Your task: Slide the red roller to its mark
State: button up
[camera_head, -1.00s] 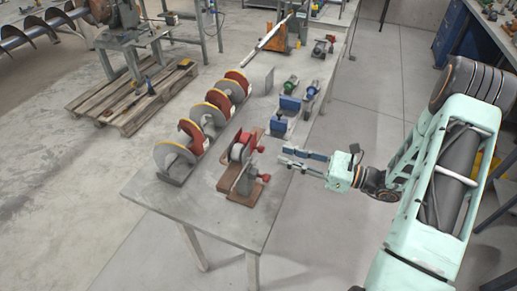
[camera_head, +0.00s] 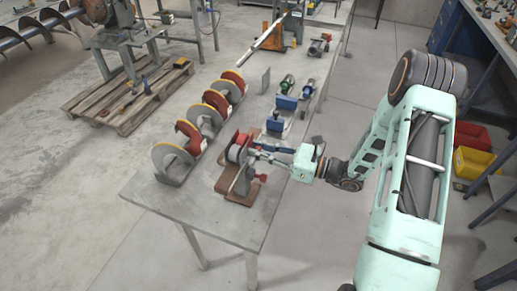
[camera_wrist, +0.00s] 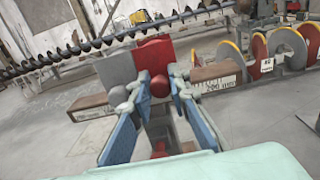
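The fixture (camera_head: 243,191) stands on a brown base near the table's front end. A lower red knob (camera_head: 262,178) sticks out toward my arm. My gripper (camera_head: 257,152) is at the fixture's upper right side. In the wrist view my gripper (camera_wrist: 157,80) is open, its blue-padded fingers on either side of a red ball knob (camera_wrist: 160,86). Whether a finger touches it I cannot tell. The mark is not distinguishable.
Red and grey auger discs (camera_head: 190,137) with yellow rims stand in a row left of the fixture. Blue blocks (camera_head: 285,104) and small green and blue motor-like parts lie behind it. The table (camera_head: 205,215) is bare in front. Red and yellow bins (camera_head: 472,163) are at far right.

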grip_shut()
jog(key=shift+w, duration=0.15)
jog(key=w, duration=0.1)
jog(key=w+d+b, duration=0.1)
jog(key=w, duration=0.2)
jog(key=shift+w+d+b, duration=0.25)
jog(key=shift+d+b, duration=0.15)
jog(key=shift+o, duration=2.2)
grip_release()
